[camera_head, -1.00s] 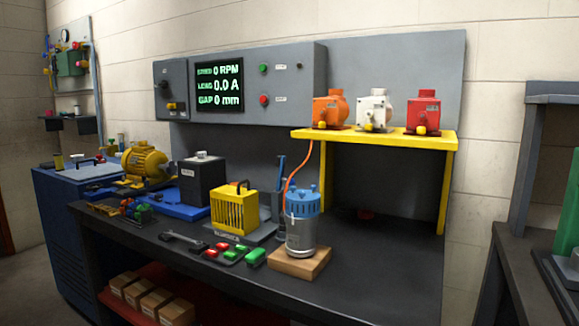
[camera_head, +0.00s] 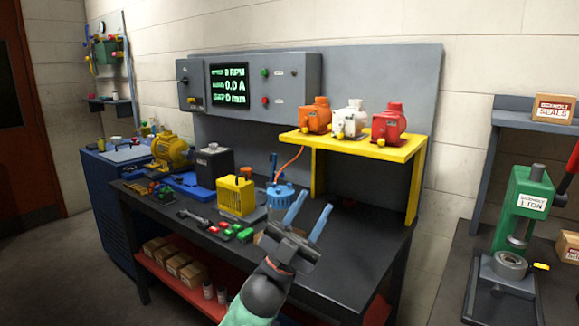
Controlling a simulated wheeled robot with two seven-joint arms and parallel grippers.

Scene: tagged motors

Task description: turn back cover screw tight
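My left gripper (camera_head: 316,200) is in the lower middle, over the front of the dark workbench (camera_head: 345,255). Its two blue fingers stand apart with nothing between them. Behind it is a motor with a blue finned top (camera_head: 279,191); my gripper hides most of its lower body. Orange (camera_head: 315,115), white (camera_head: 349,119) and red (camera_head: 388,123) units stand on the yellow shelf (camera_head: 365,150). No back cover screw can be made out at this size. My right gripper is not in view.
A yellow slotted box (camera_head: 236,196), a black box (camera_head: 214,165) and small red and green pieces (camera_head: 231,231) lie left of my gripper. A green press (camera_head: 522,205) stands at the right. The bench's right part under the shelf looks mostly clear.

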